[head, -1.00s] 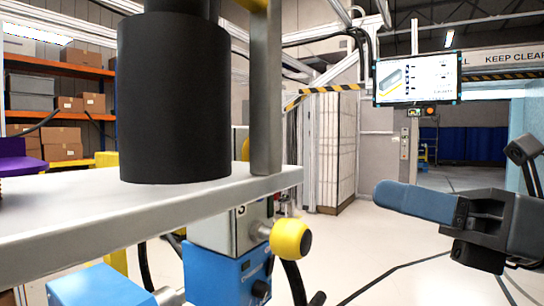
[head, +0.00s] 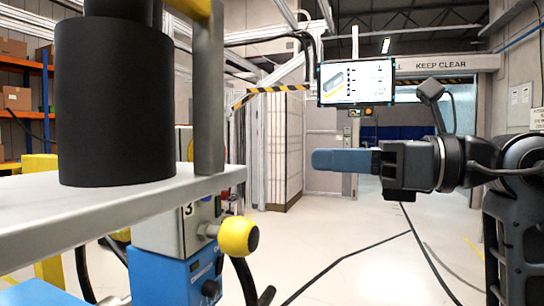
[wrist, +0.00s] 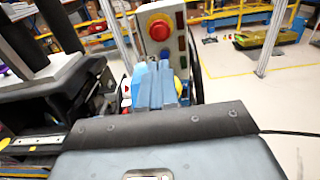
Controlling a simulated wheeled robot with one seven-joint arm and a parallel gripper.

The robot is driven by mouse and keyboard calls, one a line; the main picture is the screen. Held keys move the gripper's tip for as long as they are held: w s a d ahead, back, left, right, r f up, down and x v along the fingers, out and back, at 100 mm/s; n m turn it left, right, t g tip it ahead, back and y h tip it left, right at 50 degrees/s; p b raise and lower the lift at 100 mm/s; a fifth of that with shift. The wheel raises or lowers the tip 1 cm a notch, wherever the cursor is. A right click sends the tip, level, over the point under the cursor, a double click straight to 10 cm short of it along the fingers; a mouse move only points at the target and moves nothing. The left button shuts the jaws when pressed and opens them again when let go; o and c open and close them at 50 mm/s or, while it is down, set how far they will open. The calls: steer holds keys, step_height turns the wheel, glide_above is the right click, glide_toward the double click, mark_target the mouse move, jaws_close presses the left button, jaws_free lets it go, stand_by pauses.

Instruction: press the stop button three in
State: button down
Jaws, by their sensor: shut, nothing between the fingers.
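A grey control box marked 3 (head: 188,210) is partly hidden behind the metal shelf in the head view. The wrist view shows a grey box (wrist: 149,45) with a large red stop button (wrist: 159,27) on a yellow base and small coloured buttons below it. I cannot make out a number on it there. My gripper (head: 314,160) is shut, its blue fingers pointing left in the head view, right of the box and apart from it. In the wrist view the gripper fingers (wrist: 156,68) are below the red button and cover the box's lower part.
A metal shelf (head: 110,203) with a black cylinder (head: 115,100) fills the left foreground. A screen (head: 356,82) hangs behind my gripper. The floor at middle right is mostly clear.

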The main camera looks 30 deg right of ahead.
mark_target(222, 156)
steer(key=p+x, duration=0.3)
steer(key=x, duration=1)
steer(key=shift+w+a, duration=0.2)
steer(key=shift+w, duration=0.05)
